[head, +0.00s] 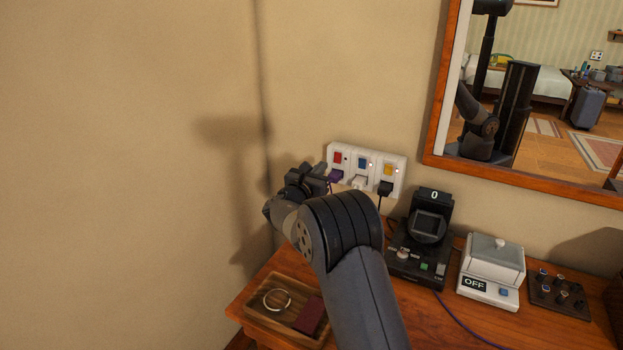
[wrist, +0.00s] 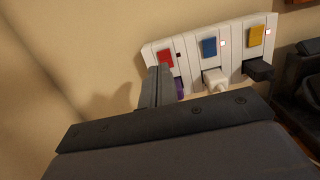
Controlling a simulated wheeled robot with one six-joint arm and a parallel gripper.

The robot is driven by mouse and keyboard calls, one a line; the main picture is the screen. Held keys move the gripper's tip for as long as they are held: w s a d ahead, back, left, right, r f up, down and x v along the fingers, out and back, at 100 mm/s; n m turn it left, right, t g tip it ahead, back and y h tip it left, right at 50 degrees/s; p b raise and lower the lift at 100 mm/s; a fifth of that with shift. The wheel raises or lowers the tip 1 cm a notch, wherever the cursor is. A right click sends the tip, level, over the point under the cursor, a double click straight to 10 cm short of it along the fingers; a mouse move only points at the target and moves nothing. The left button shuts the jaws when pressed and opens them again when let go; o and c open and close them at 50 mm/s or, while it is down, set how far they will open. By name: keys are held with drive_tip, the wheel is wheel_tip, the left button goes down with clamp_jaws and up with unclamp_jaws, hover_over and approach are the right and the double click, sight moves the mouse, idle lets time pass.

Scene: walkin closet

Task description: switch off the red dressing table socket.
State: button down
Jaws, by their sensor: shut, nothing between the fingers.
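A white socket strip (head: 395,159) is fixed to the wall above the dressing table. It has a red switch (head: 338,157) at left, a blue switch (head: 362,163) in the middle and a yellow switch (head: 388,170) at right. In the wrist view, the red switch (wrist: 165,58) has a dark indicator (wrist: 179,55) beside it, while the blue and yellow switches have lit ones. A purple plug (wrist: 179,88) sits below the red switch. My gripper (wrist: 160,70) is shut and empty, its tips at the red switch's lower edge; I cannot tell whether they touch.
A white plug (wrist: 215,80) and a black plug (wrist: 258,69) stick out beside the purple one. On the table are a wooden tray (head: 257,310), a black device (head: 413,262) and a white box marked OFF (head: 490,268). A mirror hangs at right.

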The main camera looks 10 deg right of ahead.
drive_tip(key=v, duration=0.3)
drive_tip(key=r+v, duration=0.1)
drive_tip(key=v, duration=0.1)
